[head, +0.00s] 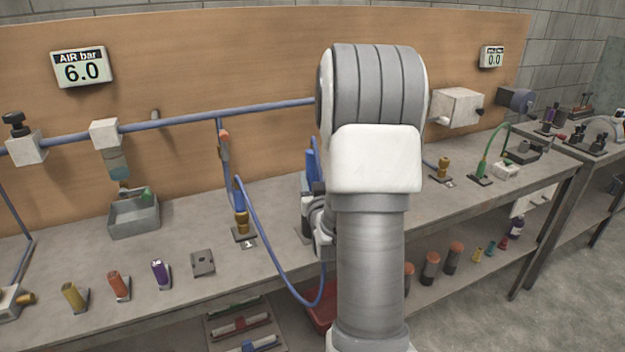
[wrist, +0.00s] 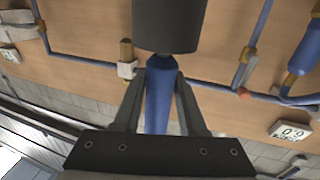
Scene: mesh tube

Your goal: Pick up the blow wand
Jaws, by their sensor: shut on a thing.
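The blow wand shows in the wrist view as a blue body (wrist: 158,100) between the two grey fingers of my gripper (wrist: 161,76). My gripper is shut on it. A dark cylinder (wrist: 168,25) lies beyond the fingertips in line with the blue body and hides its far end. In the head view, a blue part (head: 311,165) shows just left of my arm, at my gripper (head: 318,192). My arm hides most of the gripper and the wand there. I cannot tell whether the wand is clear of its support.
A blue hose (head: 268,270) loops down over the bench's front edge and passes behind my arm. A blue and brass fitting (head: 240,212) stands left of my gripper. A grey box (head: 134,216) and several small coloured cylinders are further left. A blue pipe (head: 262,110) runs along the back board.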

